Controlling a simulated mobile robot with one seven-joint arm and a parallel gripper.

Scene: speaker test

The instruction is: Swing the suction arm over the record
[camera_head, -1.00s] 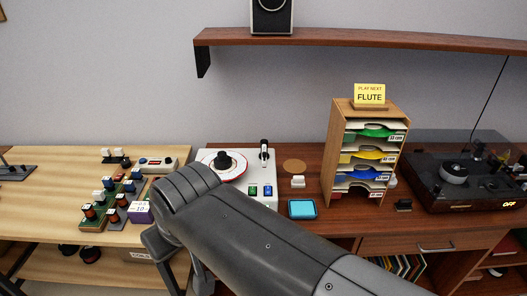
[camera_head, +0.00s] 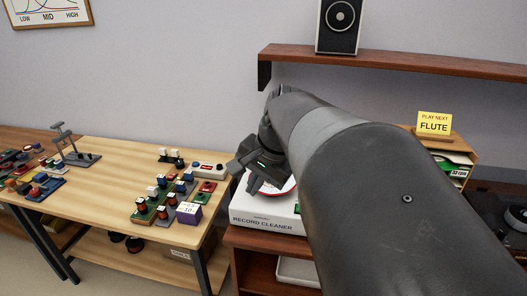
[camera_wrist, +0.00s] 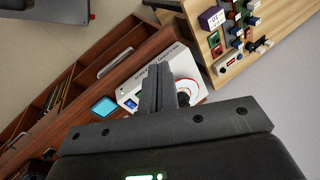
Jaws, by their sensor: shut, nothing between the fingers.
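The white record cleaner (camera_head: 264,217) stands on the brown desk, partly behind my arm in the head view. A red-rimmed record (camera_head: 287,188) on its top shows only in part. In the wrist view, my gripper (camera_wrist: 159,68) has its two fingers together, with nothing between them. They cover part of the cleaner (camera_wrist: 127,93), and the record (camera_wrist: 194,89) shows just to their right. From these views I cannot tell the gap between fingertips and cleaner. The suction arm is not visible in the head view, where my arm blocks that side, and I cannot make it out in the wrist view.
A light wood table (camera_head: 110,178) with several small coloured blocks and a purple box (camera_head: 188,213) is at left. A record rack (camera_head: 459,158) with a yellow FLUTE sign (camera_head: 433,122) stands at right. A blue pad (camera_wrist: 104,107) lies beside the cleaner. A shelf (camera_head: 400,62) with a speaker (camera_head: 339,26) is above.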

